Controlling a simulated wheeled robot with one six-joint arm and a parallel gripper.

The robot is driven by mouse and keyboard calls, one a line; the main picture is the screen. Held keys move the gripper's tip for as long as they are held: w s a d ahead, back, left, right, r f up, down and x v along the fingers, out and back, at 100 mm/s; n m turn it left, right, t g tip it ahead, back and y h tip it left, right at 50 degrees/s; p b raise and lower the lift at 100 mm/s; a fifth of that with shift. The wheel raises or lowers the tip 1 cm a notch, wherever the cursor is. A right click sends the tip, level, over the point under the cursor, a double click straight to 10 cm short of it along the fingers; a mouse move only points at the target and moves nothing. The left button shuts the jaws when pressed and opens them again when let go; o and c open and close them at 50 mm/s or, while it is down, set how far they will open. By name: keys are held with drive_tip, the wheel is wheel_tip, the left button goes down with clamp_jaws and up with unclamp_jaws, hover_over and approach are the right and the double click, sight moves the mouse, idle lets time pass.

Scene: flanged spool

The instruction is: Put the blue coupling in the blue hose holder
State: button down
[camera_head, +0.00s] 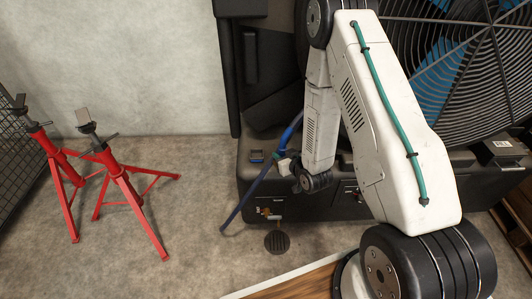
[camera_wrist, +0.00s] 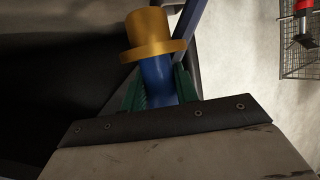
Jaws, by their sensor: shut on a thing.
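The blue coupling (camera_wrist: 157,80) has a blue body and a brass flanged end (camera_wrist: 155,34). My gripper (camera_wrist: 158,88) is shut on the blue body, with a green finger on each side, and the brass end points away from the wrist. In the head view my gripper (camera_head: 283,165) is by the front of the dark machine, at the blue hose, and the coupling is too small to make out.
The blue hose (camera_head: 247,198) slants down to the floor. The dark machine (camera_head: 292,205) has a large fan grille (camera_head: 455,60) at right. Two red stands (camera_head: 125,185) are at left, and a drain (camera_head: 277,242) is in the floor. Floor between stands and machine is clear.

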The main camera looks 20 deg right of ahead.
drive_tip(key=w+d+f+n+y, duration=0.1)
drive_tip(key=w+d+f, duration=0.1)
drive_tip(key=d, duration=0.1)
hover_over(257, 156)
drive_tip(key=f, duration=0.5)
drive_tip(key=shift+s+a, duration=0.2)
drive_tip(key=shift+r, duration=0.1)
drive_tip(key=c, duration=1.1)
unclamp_jaws()
